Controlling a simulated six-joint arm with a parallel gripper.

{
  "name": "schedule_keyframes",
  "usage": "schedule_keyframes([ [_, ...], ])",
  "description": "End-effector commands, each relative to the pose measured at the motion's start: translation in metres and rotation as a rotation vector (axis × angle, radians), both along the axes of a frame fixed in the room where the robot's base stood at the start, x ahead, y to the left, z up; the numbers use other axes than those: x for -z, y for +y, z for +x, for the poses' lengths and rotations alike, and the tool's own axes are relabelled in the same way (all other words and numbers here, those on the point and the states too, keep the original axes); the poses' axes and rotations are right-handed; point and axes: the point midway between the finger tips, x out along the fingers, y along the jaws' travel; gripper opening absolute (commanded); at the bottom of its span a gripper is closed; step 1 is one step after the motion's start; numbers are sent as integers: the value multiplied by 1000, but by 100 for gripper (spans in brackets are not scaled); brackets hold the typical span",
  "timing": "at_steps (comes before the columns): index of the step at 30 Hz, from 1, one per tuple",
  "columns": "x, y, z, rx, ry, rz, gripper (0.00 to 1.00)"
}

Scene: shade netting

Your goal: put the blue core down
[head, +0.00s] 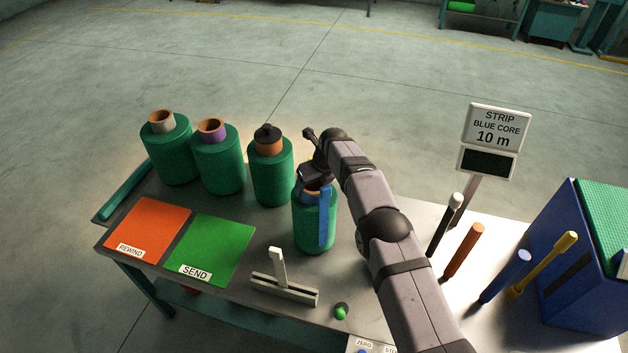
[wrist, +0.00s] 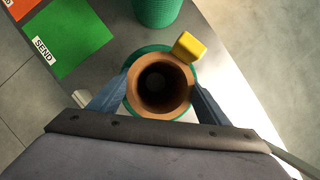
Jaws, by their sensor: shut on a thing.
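My gripper (head: 315,188) is over the top of a green netting roll (head: 313,230) at the middle of the table. In the wrist view my gripper (wrist: 158,98) has a blue-grey finger on each side of a brown, hollow core (wrist: 160,69), and is shut on it. Green netting shows around the core. In the head view the gripper partly hides the core's top, and a blue strip (head: 325,218) runs down the roll's side. The roll looks upright; I cannot tell whether its base touches the table (head: 215,296).
Three green rolls stand at left: grey core (head: 168,155), purple core (head: 219,165), black-capped (head: 271,175). Orange REWIND (head: 150,225) and green SEND (head: 218,245) mats lie in front. A white stand (head: 285,288), several upright rods, a sign (head: 495,127) and a blue bin (head: 590,285) are nearby.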

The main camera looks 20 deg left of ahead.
Motion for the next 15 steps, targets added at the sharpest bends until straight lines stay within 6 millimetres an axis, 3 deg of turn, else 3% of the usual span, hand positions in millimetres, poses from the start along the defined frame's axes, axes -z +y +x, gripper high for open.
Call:
schedule_keyframes([
  [7, -2, 1, 2, 0, -9, 5, 8],
  [8, 2, 0, 0, 0, 0, 0, 75],
  [10, 2, 0, 0, 0, 1, -1, 89],
  [15, 2, 0, 0, 0, 1, -1, 89],
])
